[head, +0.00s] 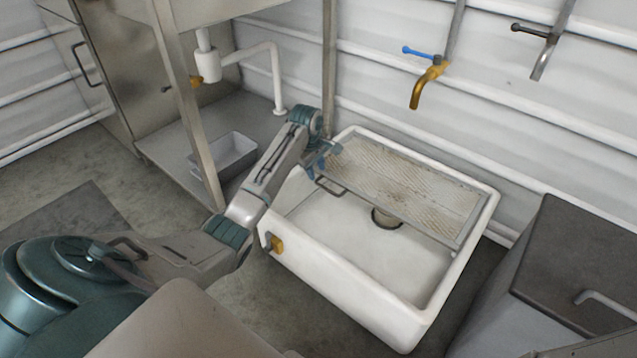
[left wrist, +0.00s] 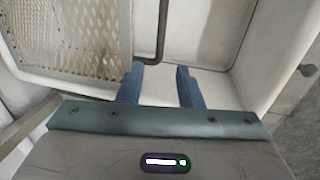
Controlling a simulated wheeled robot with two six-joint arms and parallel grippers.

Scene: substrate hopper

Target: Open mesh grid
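The mesh grid (head: 410,185) is a framed metal mesh panel over the back part of the white basin (head: 362,312). Its dark handle (head: 331,187) sticks out at its front left. My left gripper (head: 323,160) is above the basin's left end, close to the handle. In the left wrist view the gripper (left wrist: 160,72) has its two blue fingers apart with nothing held between them. The handle (left wrist: 163,28) shows just beyond the fingertips, nearer the left one; whether they touch I cannot tell. The mesh grid (left wrist: 85,35) fills the upper left there. My right gripper is not in view.
A yellow tap with a blue lever (head: 428,85) hangs on the wall behind the basin. A steel frame post (head: 190,105) and a grey tray (head: 225,155) stand left of it. A dark-lidded bin (head: 585,265) is close on the right. A drain (head: 385,219) shows in the basin.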

